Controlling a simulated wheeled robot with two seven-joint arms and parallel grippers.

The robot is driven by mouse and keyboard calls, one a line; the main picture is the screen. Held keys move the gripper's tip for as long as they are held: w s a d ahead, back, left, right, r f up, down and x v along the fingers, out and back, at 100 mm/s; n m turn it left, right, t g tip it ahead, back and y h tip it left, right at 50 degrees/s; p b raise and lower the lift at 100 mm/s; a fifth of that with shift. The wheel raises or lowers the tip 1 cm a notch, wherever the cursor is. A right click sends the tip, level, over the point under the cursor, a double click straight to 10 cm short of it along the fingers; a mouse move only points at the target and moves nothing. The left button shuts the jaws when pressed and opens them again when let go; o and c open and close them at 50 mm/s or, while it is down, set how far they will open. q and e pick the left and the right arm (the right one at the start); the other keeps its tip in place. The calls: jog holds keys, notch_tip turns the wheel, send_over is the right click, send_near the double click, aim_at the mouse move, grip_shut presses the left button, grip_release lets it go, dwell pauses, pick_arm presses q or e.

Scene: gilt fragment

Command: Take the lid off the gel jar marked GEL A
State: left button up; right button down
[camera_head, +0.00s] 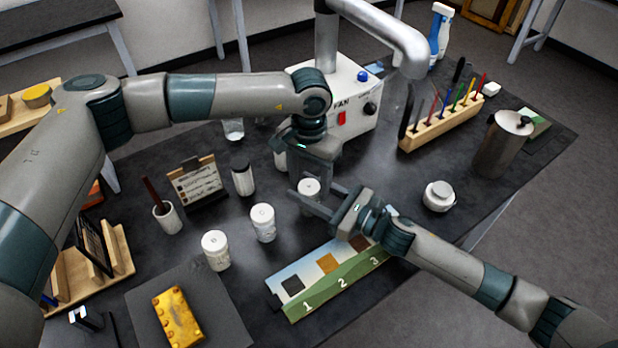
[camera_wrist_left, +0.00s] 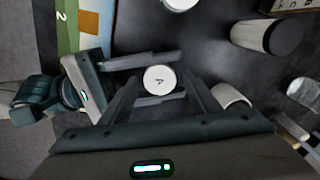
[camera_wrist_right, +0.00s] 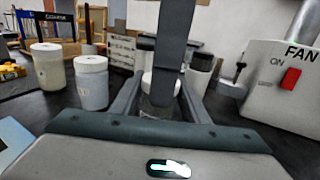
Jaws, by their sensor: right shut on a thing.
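The gel jar (camera_head: 308,188) stands on the dark bench with its white lid on. In the left wrist view the lid (camera_wrist_left: 160,80) shows the letter A. My right gripper (camera_head: 310,197) comes in level from the right and is shut on this jar's body; the jar is partly hidden behind a finger in the right wrist view. My left gripper (camera_head: 314,172) points down above the jar, open, its fingers spread on either side of the lid in the left wrist view. Whether they touch the lid I cannot tell.
Two similar white-lidded jars (camera_head: 263,222) (camera_head: 215,250) stand to the left. A numbered board (camera_head: 330,278) lies in front. The FAN box (camera_head: 345,100) is behind. A steel canister (camera_head: 502,145) and a small white-lidded container (camera_head: 438,196) stand to the right.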

pick_arm(q)
jog(key=c, duration=1)
jog(key=shift+c, duration=0.2)
jog(key=n, duration=0.3)
jog(key=shift+c, duration=0.2)
jog(key=o, duration=1.2)
